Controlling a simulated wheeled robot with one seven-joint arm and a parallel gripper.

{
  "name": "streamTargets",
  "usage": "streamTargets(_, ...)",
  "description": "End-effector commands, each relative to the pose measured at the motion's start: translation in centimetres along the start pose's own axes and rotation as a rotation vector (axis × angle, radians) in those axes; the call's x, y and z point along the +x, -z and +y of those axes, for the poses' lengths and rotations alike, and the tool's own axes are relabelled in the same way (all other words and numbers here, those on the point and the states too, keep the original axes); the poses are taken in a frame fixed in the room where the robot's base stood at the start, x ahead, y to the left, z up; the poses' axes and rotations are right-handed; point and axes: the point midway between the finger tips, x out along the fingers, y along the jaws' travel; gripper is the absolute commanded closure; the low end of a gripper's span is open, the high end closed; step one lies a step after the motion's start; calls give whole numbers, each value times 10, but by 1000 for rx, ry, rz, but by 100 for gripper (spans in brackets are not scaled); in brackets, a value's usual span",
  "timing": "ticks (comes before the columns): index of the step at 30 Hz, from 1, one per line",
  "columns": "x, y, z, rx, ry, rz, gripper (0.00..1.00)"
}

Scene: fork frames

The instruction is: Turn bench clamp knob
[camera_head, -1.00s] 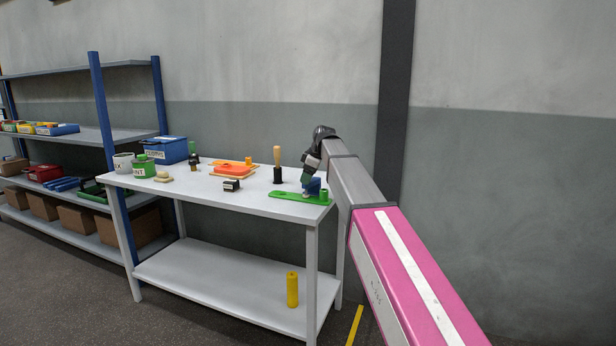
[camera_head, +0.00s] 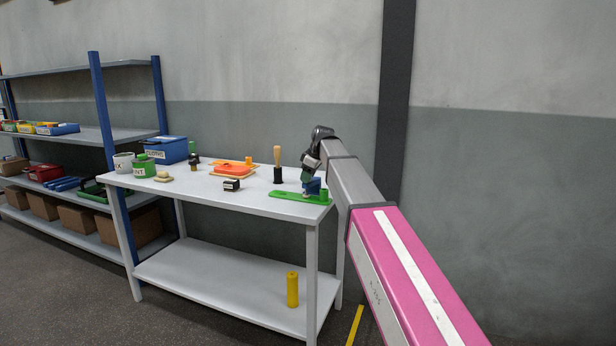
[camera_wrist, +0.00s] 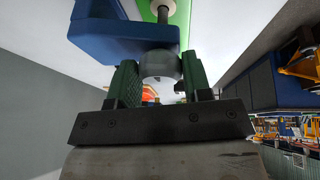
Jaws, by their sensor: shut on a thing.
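The bench clamp is a blue body (camera_head: 314,186) on a long green base plate (camera_head: 285,194) at the right end of the white bench. In the wrist view the blue body (camera_wrist: 95,35) fills the upper left, with a strip of the green base (camera_wrist: 205,14) behind it. A grey rounded knob (camera_wrist: 160,66) sits below a blue arm of the clamp. My gripper (camera_wrist: 159,74) has its two dark green fingers on either side of this knob and is shut on it. In the head view my gripper (camera_head: 307,178) is small and partly hides the clamp.
The white bench (camera_head: 230,195) also holds a wooden-handled tool (camera_head: 277,158), a dark block (camera_head: 231,185), an orange tray (camera_head: 233,168), a green tin (camera_head: 144,167) and a blue bin (camera_head: 170,150). A yellow cylinder (camera_head: 292,289) stands on the lower shelf. The wall is close behind.

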Motion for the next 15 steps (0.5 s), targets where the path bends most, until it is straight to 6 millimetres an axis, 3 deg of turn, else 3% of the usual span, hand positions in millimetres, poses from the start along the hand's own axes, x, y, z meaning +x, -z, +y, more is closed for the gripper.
streamTargets(1,0,0,0,-1,0,0,79)
streamTargets(2,0,0,0,-1,0,0,49)
streamTargets(3,0,0,0,-1,0,0,36)
streamTargets(4,0,0,0,-1,0,0,29)
streamTargets(15,-5,0,0,-1,0,1,29)
